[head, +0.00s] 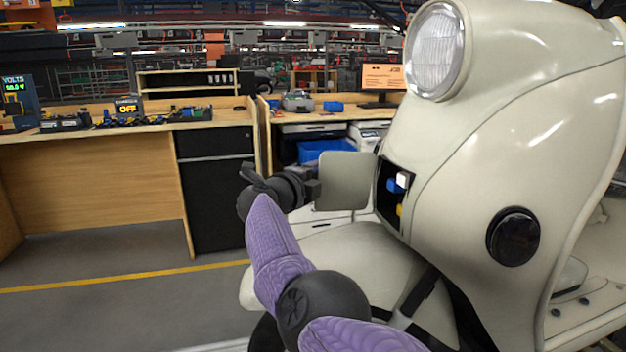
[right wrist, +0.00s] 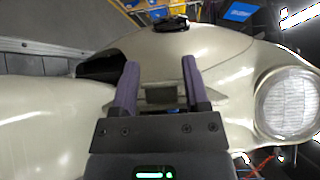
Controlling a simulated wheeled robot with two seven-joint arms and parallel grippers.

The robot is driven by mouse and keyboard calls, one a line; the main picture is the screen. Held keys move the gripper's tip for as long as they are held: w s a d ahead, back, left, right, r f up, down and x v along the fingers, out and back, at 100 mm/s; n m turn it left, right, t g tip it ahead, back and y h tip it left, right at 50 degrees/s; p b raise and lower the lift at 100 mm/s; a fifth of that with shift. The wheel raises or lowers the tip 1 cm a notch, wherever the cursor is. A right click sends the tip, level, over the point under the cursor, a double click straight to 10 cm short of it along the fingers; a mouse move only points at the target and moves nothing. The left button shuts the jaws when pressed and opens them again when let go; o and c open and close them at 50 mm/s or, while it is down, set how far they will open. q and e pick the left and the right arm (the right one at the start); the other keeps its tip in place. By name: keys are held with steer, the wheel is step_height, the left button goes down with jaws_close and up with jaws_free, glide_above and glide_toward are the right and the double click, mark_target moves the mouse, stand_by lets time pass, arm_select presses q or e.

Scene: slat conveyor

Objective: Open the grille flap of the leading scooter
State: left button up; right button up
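The cream scooter (head: 500,130) fills the right of the head view, its round headlight at the top. Its grille flap (head: 343,182) stands swung out to the left of a dark opening (head: 393,200) in the front. White, blue and yellow parts show inside the opening. My right gripper (head: 312,187) is at the flap's left edge, and its fingertips are partly hidden there. In the right wrist view, the two purple fingers of this gripper (right wrist: 159,75) are wide apart, with a grey-green panel showing between them. My left gripper is out of view.
A wooden workbench (head: 100,150) with tools stands at the left, and another bench with a blue bin (head: 318,150) stands behind the flap. The floor at the left is clear.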

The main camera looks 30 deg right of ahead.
steer(key=shift+o, duration=1)
steer(key=shift+a+r+p, duration=0.1)
steer(key=shift+a+p, duration=0.05)
steer(key=shift+p, duration=0.15)
arm_select(q)
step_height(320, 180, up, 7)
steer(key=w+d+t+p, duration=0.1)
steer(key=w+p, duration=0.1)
steer(key=p, duration=0.5)
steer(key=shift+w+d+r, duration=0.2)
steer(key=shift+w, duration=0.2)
arm_select(e)
steer(key=v, duration=0.9)
steer(key=shift+s+a, duration=0.25)
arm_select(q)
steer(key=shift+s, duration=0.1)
arm_select(e)
steer(key=shift+d, duration=0.1)
